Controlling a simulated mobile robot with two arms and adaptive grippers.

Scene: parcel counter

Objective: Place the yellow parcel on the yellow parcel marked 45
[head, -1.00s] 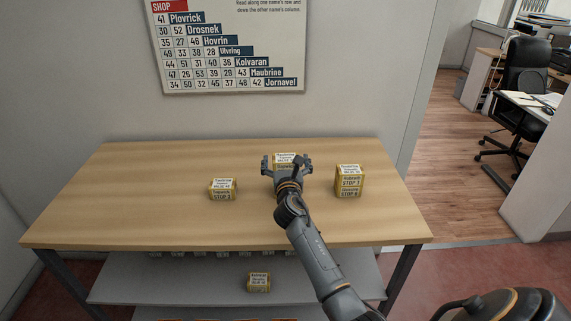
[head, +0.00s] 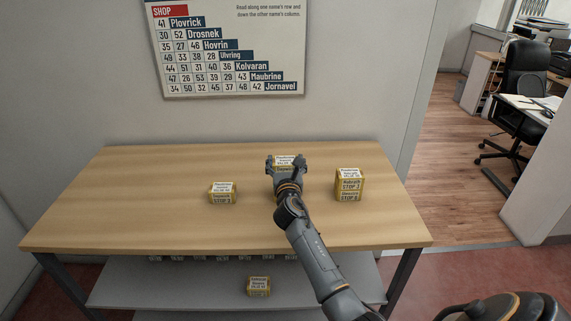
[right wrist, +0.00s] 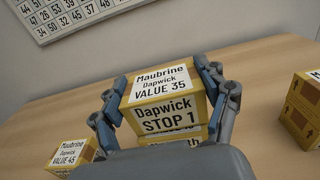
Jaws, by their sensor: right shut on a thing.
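My right gripper (head: 286,163) is shut on a yellow parcel (right wrist: 165,98) labelled Maubrine, Dapwick, value 35, stop 1. The held parcel also shows partly in the head view (head: 284,160). Its fingers grip the two sides. Right below it is another yellow parcel (right wrist: 172,137), mostly hidden; I cannot tell whether the two touch. The yellow parcel marked value 45 (right wrist: 69,155) is at the lower left in the right wrist view; it stands alone on the table, left of my gripper, in the head view (head: 222,194). My left gripper is not in view.
Two stacked yellow parcels (head: 350,184) stand right of my gripper. The wooden table (head: 130,210) is otherwise mostly clear. Another parcel (head: 258,287) lies on the lower shelf (head: 180,290). A number chart (head: 225,50) hangs on the wall behind.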

